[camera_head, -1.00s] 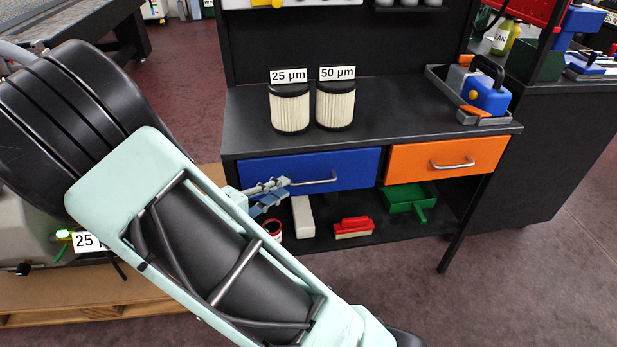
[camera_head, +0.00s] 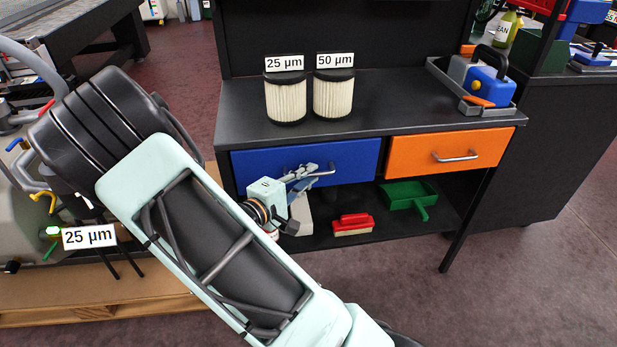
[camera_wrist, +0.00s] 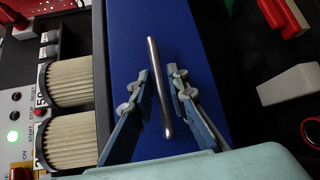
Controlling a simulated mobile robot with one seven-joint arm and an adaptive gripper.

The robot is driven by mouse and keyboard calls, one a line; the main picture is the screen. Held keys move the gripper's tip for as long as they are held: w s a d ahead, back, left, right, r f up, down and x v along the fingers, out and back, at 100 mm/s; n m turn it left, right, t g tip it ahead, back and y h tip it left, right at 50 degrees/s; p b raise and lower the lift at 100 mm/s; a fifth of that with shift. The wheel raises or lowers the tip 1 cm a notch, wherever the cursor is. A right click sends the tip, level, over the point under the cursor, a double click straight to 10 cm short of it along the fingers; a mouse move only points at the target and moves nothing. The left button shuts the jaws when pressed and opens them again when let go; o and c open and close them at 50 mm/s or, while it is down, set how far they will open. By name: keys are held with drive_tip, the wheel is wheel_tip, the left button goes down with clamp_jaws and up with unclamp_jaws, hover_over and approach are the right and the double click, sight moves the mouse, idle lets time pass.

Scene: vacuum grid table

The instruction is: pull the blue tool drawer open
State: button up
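The blue drawer (camera_head: 262,163) sits under the left part of the black bench top, and its front looks flush with the bench. It has a metal bar handle (camera_head: 328,174). In the wrist view the handle (camera_wrist: 153,62) runs lengthwise down the blue drawer front (camera_wrist: 190,40). My gripper (camera_head: 308,172) is at the handle's left part in the head view. In the wrist view my gripper (camera_wrist: 160,88) is open, one finger on each side of the handle, with visible gaps. Whether the fingertips reach past the bar is unclear.
An orange drawer (camera_head: 430,154) is just right of the blue one. Two filters (camera_head: 286,100) (camera_head: 333,95) stand on the bench top (camera_head: 400,100). A red brush (camera_head: 353,223) and a green dustpan (camera_head: 410,195) lie on the shelf below. Floor in front is clear.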

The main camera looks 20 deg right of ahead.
drive_tip(key=shift+w+d, duration=0.1)
drive_tip(key=shift+d, duration=0.1)
clamp_jaws()
